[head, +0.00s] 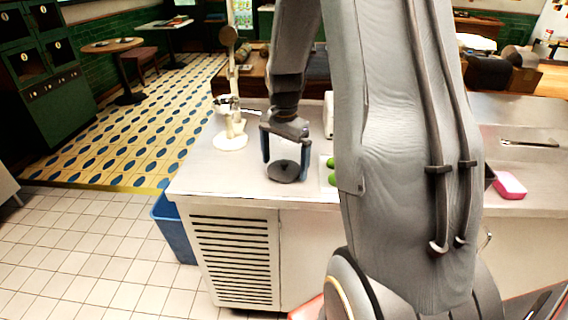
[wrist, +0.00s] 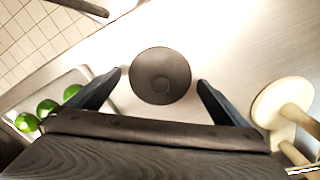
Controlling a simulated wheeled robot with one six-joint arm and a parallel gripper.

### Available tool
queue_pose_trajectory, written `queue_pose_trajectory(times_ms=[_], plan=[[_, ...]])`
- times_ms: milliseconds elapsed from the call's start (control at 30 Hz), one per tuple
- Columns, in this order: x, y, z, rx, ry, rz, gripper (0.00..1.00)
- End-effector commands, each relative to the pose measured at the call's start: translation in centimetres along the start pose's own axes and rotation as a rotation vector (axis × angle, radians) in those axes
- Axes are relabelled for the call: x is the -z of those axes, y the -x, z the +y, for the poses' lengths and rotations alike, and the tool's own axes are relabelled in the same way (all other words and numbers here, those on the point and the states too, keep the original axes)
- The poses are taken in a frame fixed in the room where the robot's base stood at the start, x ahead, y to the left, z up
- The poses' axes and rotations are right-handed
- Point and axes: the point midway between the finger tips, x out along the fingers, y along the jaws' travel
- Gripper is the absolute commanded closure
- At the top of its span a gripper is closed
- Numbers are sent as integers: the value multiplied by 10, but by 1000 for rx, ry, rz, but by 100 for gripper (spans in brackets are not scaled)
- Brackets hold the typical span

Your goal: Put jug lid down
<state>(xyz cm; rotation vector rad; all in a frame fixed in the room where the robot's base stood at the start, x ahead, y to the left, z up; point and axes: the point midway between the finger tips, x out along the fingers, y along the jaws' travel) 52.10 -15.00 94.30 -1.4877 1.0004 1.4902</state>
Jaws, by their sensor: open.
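The jug lid (head: 284,171) is a dark grey round disc with a small raised middle. It lies on the white counter (head: 222,178) near its front left end. In the wrist view the lid (wrist: 160,76) sits between the fingertips, with a gap on both sides. My gripper (head: 286,172) is open above and around the lid, its two blue-grey fingers pointing down. The fingers also show in the wrist view (wrist: 160,80), spread wide and apart from the lid. No jug can be made out.
A cream stand (head: 231,138) with a round base is left of my gripper. Green limes (wrist: 47,108) lie in a pale tray (wrist: 14,99) on the other side. A pink sponge (head: 510,184) lies farther right. A blue bin (head: 175,232) stands on the floor by the counter.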

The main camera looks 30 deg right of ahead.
Motion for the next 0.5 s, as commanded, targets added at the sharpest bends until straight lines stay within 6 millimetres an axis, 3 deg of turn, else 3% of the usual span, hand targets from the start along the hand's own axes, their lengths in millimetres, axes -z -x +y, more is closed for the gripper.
queue_pose_trajectory(times_ms=[500], plan=[[1,92,-2,5,0,4,1]])
